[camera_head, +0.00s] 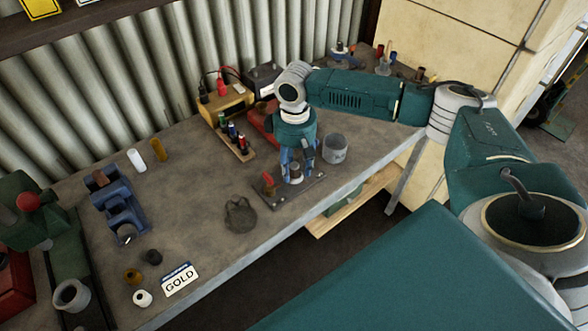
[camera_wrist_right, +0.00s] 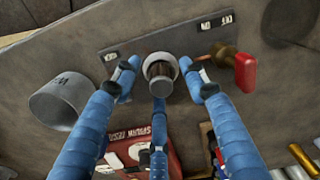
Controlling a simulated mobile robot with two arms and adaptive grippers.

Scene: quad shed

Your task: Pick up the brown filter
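A slim brown cylinder (camera_head: 159,150), which looks like the brown filter, stands on the workbench beside a white cylinder (camera_head: 137,160), at the left in the head view. My right gripper (camera_head: 297,174) is far to its right, pointing down over a small metal plate (camera_head: 313,189). In the right wrist view, the three blue fingers (camera_wrist_right: 160,75) are spread around a short grey-brown cylinder (camera_wrist_right: 160,88) with a pale ring, standing on the plate. Gaps show between the side fingertips and this cylinder. A red-handled valve (camera_wrist_right: 243,70) is beside it. My left gripper is out of view.
A grey cup (camera_head: 335,149) stands right of my right gripper; a dark lump (camera_head: 240,214) lies to its left. A blue vise-like tool (camera_head: 119,208) is near the brown cylinder. Small black, brown and white pieces lie near the GOLD card (camera_head: 179,280). The bench middle is mostly clear.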

